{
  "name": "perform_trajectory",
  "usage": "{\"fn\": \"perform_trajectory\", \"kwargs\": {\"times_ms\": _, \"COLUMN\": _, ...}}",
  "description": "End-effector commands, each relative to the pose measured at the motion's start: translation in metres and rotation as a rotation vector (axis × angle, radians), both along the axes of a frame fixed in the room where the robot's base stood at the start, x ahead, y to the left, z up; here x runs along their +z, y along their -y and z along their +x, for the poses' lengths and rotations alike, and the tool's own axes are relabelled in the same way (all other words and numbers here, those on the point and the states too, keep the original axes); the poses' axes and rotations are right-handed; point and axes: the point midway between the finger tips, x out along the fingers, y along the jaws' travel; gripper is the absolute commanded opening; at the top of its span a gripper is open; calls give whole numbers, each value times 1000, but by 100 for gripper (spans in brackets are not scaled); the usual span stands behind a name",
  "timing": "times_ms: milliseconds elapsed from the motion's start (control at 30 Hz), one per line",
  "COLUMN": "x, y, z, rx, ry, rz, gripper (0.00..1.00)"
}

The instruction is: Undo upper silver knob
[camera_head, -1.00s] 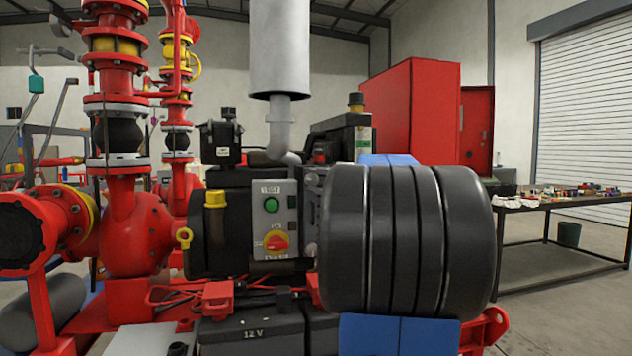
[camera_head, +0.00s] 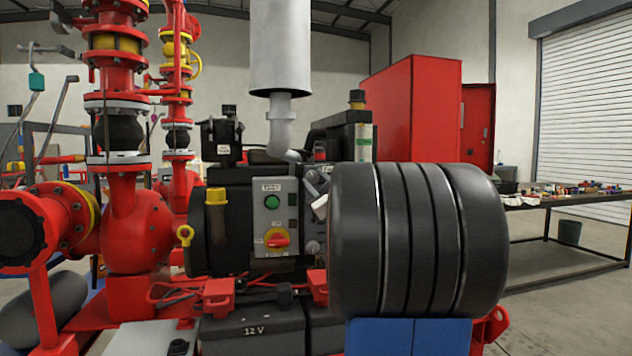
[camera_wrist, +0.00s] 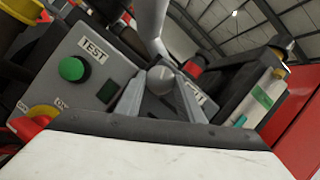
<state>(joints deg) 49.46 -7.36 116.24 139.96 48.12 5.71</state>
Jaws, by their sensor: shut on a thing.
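In the head view the upper knob (camera_head: 312,178) shows at the panel's right edge, just above my white gripper body. My black arm link covers what lies to the right.
A green button (camera_head: 272,202) and a red-yellow rotary switch (camera_head: 277,240) sit left of the knobs. A grey exhaust pipe (camera_head: 281,125) rises above the panel. A 12 V battery (camera_head: 255,332) stands below. A cluttered workbench (camera_head: 560,204) is at the right.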

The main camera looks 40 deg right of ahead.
Motion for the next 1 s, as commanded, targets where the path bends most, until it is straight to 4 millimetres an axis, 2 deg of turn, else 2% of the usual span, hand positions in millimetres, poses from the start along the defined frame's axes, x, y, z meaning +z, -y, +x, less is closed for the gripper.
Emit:
{"fn": "perform_trajectory", "kwargs": {"times_ms": 400, "x": -1, "y": -2, "z": 1, "rx": 1, "ry": 108, "rz": 177, "gripper": 12}}
{"fn": "perform_trajectory", "kwargs": {"times_ms": 1000, "x": -1, "y": -2, "z": 1, "rx": 0, "ry": 126, "rz": 206, "gripper": 12}}
